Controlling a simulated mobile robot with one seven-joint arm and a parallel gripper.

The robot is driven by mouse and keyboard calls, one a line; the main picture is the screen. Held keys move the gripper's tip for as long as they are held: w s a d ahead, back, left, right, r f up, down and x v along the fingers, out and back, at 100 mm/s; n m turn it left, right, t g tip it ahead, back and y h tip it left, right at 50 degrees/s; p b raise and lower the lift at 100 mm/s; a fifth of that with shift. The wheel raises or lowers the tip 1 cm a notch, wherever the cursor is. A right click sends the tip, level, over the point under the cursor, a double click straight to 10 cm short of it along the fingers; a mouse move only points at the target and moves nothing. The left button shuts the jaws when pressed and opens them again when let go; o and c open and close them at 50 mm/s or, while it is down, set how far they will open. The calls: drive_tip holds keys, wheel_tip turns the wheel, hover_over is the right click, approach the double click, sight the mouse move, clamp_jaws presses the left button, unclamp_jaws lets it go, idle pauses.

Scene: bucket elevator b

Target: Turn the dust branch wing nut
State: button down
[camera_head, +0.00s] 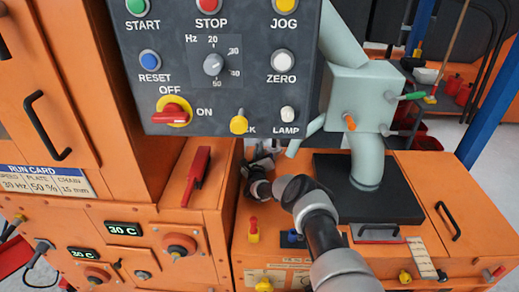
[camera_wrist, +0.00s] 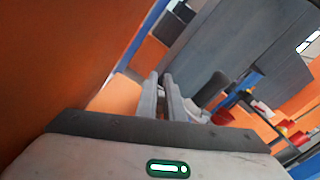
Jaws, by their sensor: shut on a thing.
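My gripper (camera_head: 264,152) reaches in behind the lower edge of the dark control panel, left of the thin end of the pale grey-green branch pipe (camera_head: 307,133). The panel partly hides it. In the wrist view my gripper (camera_wrist: 160,82) has its two grey fingers close together, with a narrow gap. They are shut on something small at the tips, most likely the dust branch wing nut. The nut itself is hidden or too small to make out, so its angle cannot be told.
The control panel (camera_head: 245,60) hangs just above my gripper. An orange cabinet (camera_head: 150,90) stands left, with a red handle (camera_head: 197,175) beside my arm.

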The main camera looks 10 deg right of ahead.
drive_tip(key=c, duration=2.2)
unclamp_jaws()
